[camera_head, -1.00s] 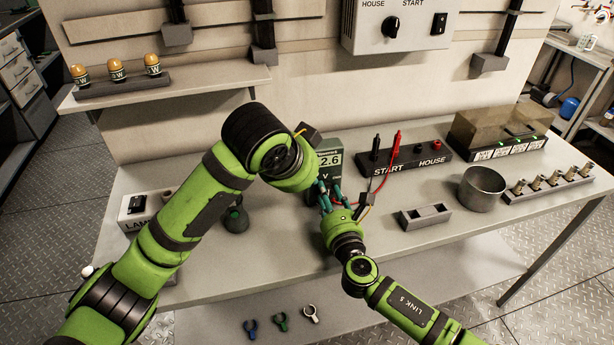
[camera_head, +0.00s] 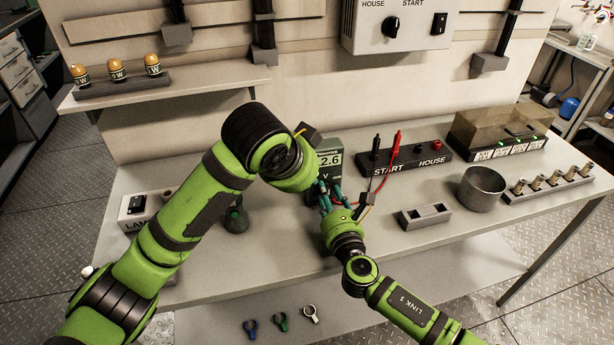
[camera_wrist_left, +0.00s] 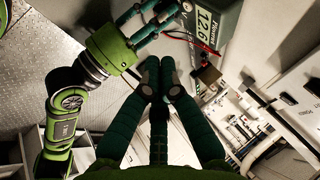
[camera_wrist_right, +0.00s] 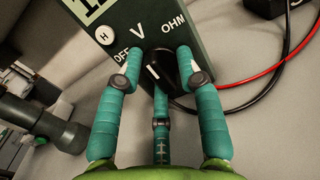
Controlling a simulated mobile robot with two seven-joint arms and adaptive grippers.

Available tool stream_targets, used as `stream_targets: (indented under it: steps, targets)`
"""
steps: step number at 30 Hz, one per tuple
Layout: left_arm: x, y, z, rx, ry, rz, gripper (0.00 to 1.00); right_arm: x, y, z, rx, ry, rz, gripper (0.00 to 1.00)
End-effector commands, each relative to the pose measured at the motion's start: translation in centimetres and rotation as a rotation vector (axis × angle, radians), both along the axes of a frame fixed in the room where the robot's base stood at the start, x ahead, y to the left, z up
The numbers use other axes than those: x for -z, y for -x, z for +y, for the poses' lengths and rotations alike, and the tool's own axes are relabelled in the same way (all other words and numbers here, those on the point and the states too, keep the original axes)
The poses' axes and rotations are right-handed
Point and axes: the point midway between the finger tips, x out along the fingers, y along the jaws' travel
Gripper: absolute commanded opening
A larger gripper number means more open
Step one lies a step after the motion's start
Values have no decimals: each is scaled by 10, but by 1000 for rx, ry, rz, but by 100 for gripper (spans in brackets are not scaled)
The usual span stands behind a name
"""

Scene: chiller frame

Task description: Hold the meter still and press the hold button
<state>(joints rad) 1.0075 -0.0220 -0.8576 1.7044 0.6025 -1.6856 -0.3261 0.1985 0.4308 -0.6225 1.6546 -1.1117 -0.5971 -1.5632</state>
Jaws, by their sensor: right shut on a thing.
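The dark green meter (camera_head: 330,143) stands on the bench, its lower part hidden by my right gripper; its display ends in 2.6 in the head view. In the right wrist view the meter's face (camera_wrist_right: 150,18) shows the round white H button (camera_wrist_right: 104,35) clear of the fingers, and a black dial (camera_wrist_right: 158,72) below the V mark. My right gripper (camera_wrist_right: 160,68) is shut on the dial, its fingers around it. My left gripper (camera_wrist_left: 159,72) has its fingertips together, with nothing visible between them, apart from the meter (camera_wrist_left: 208,22). The head view hides its fingers behind my left arm.
A grey slotted block (camera_head: 425,217) and round metal cup (camera_head: 482,190) stand farther right. A lamp box (camera_head: 140,208) is at the left.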

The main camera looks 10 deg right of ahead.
Motion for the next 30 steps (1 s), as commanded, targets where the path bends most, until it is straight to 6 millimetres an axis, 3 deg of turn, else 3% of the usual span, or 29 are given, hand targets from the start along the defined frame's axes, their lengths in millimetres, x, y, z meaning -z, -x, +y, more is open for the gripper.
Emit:
stream_targets:
  steps: [8, 17, 23, 30]
  targets:
    - [12, -6, -1, 29, 32, -40, 0, 1, 0, 0, 1, 0, 1, 0]
    - [60, -23, 8, 199, 139, -403, 0, 1, 0, 0, 1, 0, 1, 0]
    - [79, -6, 24, 319, 126, -732, 0, 0, 0, 0, 0, 0, 1, 0]
    - [83, 27, 36, 421, 76, -1012, 0, 1, 0, 0, -1, 0, 1, 0]
